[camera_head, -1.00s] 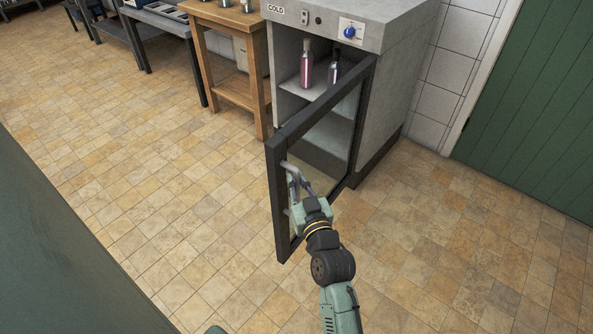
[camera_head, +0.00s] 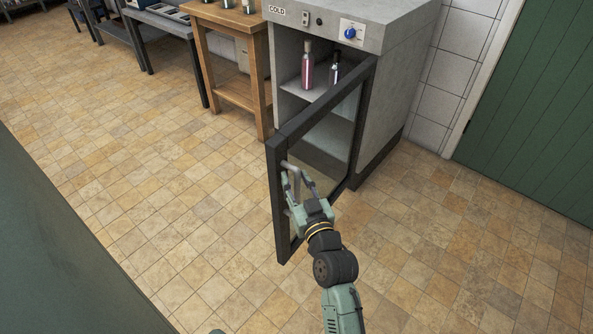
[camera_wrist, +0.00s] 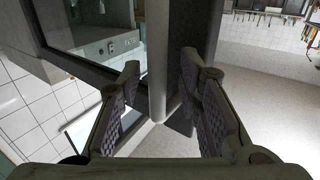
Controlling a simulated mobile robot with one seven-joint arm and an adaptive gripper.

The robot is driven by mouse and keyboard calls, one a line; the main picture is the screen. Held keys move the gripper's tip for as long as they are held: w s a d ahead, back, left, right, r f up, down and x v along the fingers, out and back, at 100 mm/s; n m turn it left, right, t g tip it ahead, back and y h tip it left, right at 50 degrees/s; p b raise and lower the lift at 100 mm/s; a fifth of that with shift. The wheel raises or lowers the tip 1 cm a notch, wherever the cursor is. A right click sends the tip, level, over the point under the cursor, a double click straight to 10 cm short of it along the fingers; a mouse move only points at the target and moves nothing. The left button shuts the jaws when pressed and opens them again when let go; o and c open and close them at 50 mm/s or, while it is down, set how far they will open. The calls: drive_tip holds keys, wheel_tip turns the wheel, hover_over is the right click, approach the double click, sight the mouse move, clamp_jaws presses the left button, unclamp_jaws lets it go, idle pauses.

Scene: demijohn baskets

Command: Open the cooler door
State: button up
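The grey cooler (camera_head: 397,95) labelled COLD stands at the upper middle of the head view. Its dark-framed glass door (camera_head: 279,215) is swung wide open towards me, so the inside shows. The door's grey bar handle (camera_head: 292,170) is on the near, free edge. My gripper (camera_head: 297,178) is at the handle with its fingers apart. In the wrist view the handle bar (camera_wrist: 158,55) runs upright between the two spread fingers of my gripper (camera_wrist: 161,68), with gaps on both sides.
A pink bottle (camera_head: 307,70) and a dark bottle (camera_head: 335,70) stand on the cooler's shelf. A wooden table (camera_head: 232,90) is left of the cooler, and a green door (camera_head: 530,110) is at right. The tiled floor (camera_head: 150,190) left of the cooler door is clear.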

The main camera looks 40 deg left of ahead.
drive_tip(key=shift+w+d, duration=0.1)
drive_tip(key=shift+d, duration=0.2)
drive_tip(key=v, duration=1.1)
drive_tip(key=shift+s, duration=0.35)
drive_tip(key=shift+d, duration=0.15)
